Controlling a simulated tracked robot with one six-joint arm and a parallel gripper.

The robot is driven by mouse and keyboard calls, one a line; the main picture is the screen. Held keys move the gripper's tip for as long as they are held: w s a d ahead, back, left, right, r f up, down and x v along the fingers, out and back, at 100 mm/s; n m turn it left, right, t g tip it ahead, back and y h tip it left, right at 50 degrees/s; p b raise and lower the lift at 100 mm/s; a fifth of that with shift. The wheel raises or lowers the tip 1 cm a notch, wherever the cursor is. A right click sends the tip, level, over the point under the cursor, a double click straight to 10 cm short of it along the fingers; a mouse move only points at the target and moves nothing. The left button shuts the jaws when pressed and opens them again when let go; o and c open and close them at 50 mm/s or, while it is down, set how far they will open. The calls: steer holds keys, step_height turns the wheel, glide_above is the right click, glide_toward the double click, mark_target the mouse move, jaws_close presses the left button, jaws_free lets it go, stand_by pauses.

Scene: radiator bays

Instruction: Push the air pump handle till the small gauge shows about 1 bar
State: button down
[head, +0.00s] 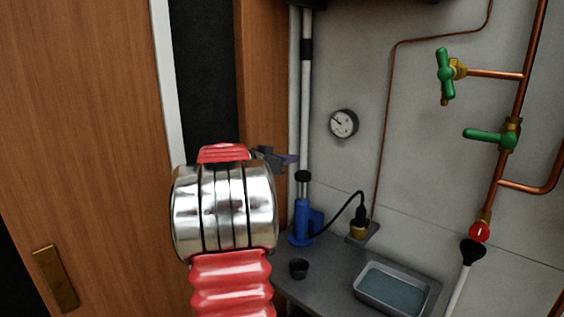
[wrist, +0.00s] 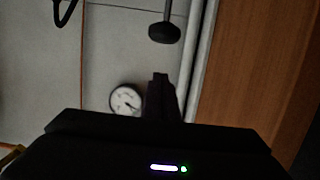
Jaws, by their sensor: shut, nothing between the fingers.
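The blue air pump (head: 301,222) stands upright on the grey bench. Its black handle (head: 302,177) is at the top, and in the wrist view the handle (wrist: 164,32) shows as a round black knob on a thin rod. The small round gauge (head: 343,123) hangs on the wall; it also shows in the wrist view (wrist: 126,100). Its dark needle shows, but the figures are too small to read. My gripper (head: 291,159) is shut and empty, a little above and left of the handle in the head view. In the wrist view its fingertips (wrist: 161,77) appear apart from the knob.
A black hose (head: 349,206) runs from the pump to a brass fitting (head: 359,230). A small dark cup (head: 298,268) and a water tray (head: 392,291) stand on the bench (head: 330,262). White pipes (head: 305,100) run close behind my gripper. Green-handled valves (head: 490,136) are at right.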

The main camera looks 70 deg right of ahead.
mark_target(303, 177)
steer(key=s+d+f, duration=0.1)
steer(key=d+f, duration=0.2)
steer(key=f, duration=0.2)
steer(key=shift+s+d, duration=0.2)
steer(key=shift+d, duration=0.05)
steer(key=shift+s, duration=0.1)
